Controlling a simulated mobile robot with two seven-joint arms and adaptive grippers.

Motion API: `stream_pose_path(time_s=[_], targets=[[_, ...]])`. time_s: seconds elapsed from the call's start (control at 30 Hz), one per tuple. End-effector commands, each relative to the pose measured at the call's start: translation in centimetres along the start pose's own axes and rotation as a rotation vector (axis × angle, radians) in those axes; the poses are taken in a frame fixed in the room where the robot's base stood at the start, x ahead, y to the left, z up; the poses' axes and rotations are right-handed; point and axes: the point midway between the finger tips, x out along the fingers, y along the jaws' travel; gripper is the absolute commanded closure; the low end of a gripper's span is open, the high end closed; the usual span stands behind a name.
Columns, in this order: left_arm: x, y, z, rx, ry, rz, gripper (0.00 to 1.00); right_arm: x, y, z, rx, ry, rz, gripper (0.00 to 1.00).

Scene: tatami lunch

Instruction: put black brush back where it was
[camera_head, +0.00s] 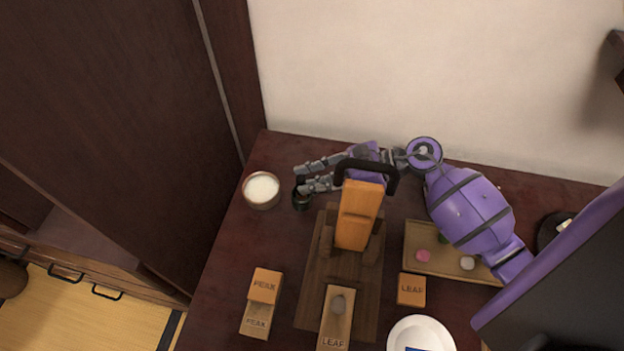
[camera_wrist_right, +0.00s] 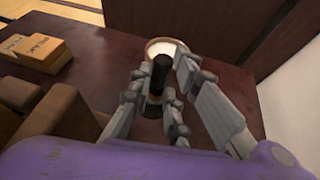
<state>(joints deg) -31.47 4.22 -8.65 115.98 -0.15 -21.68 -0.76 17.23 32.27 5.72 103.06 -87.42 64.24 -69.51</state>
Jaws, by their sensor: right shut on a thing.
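The black brush (camera_wrist_right: 160,72) is in the right wrist view, a dark upright handle with a pale band low on it. In the head view it shows as a small dark round shape (camera_head: 301,199) at the fingertips. My right gripper (camera_head: 306,178) reaches in from the right at the back of the table. Its fingers (camera_wrist_right: 154,90) are shut on the brush, one set on each side. I cannot tell whether the brush's lower end touches the table. My left gripper is out of view.
A bowl of white contents (camera_head: 261,190) stands just left of the brush. A wooden stand (camera_head: 312,283) with an orange block (camera_head: 357,215) and black handle (camera_head: 366,166) is close to the gripper. Labelled boxes (camera_head: 265,286), a tray (camera_head: 415,263) and a white plate (camera_head: 420,333) stand nearer.

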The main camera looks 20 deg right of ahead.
Motion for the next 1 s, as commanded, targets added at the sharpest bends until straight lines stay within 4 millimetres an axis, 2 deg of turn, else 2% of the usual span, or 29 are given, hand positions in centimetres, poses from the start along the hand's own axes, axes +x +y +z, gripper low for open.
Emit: stream_pose_path(time_s=[0.23, 0.27, 0.4, 0.77, 0.87, 1.0], targets=[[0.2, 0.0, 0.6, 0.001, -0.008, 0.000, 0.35, 0.2, 0.0, -0.5, 0.001, 0.001, 0.001, 1.00], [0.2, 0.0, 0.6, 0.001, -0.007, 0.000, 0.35, 0.2, 0.0, -0.4, 0.001, 0.001, 0.001, 0.81], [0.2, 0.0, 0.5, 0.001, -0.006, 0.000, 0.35, 0.1, 0.0, -0.3, 0.000, 0.000, 0.000, 0.65], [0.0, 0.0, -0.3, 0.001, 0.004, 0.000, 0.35, -0.1, 0.0, 0.2, -0.001, -0.001, -0.001, 0.65], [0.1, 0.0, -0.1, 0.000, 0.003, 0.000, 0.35, -1.1, -0.1, -0.1, -0.001, 0.003, -0.002, 0.65], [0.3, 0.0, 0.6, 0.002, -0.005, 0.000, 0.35, -4.0, 0.0, -0.3, 0.000, 0.006, -0.001, 0.65]])
